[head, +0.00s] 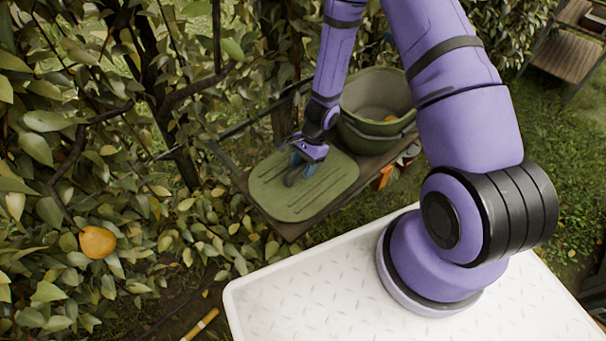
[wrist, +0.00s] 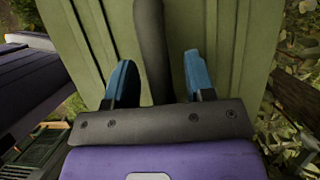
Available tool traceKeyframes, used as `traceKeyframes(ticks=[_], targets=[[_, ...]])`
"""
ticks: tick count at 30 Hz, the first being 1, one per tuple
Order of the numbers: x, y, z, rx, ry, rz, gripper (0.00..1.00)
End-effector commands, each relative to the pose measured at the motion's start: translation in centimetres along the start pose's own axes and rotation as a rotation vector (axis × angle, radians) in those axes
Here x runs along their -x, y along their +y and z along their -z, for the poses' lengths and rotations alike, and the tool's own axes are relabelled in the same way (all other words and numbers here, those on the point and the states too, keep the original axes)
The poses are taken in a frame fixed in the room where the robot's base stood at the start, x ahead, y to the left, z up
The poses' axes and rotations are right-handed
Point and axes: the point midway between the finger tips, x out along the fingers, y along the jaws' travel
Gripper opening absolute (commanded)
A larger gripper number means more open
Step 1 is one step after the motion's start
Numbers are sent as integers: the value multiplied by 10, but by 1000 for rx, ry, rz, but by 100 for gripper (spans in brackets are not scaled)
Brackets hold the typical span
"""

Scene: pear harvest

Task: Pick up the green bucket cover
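The green bucket cover (head: 274,197) lies flat on a wooden shelf. It is a rounded slab with grooves and a dark handle. My gripper (head: 297,167) is over the cover, at its handle. In the wrist view the cover (wrist: 212,35) fills the upper middle, and the dark handle (wrist: 150,45) runs between the two blue fingers of my gripper (wrist: 160,82). The fingers are apart, with gaps to the handle on both sides. How deep they reach beside the handle is hard to tell.
A green bucket (head: 365,139) stands right behind the cover on the shelf, with something yellowish inside. Leafy branches crowd the left, with a pear (head: 97,242) hanging there. A white ridged surface (head: 340,290) is in front. A wooden bench (head: 565,55) stands at the back right.

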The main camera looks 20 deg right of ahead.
Motion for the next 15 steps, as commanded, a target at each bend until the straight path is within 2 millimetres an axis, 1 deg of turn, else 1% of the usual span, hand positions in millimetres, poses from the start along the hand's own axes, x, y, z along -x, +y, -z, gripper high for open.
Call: traceKeyframes(ticks=[1, 2, 3, 6, 15], targets=[[0, 0, 0, 0, 0, 0, 37], [0, 0, 0, 0, 0, 0, 30], [0, 0, 0, 0, 0, 0, 21], [0, 0, 0, 0, 0, 0, 0], [1, 0, 0, 0, 0, 0, 0]])
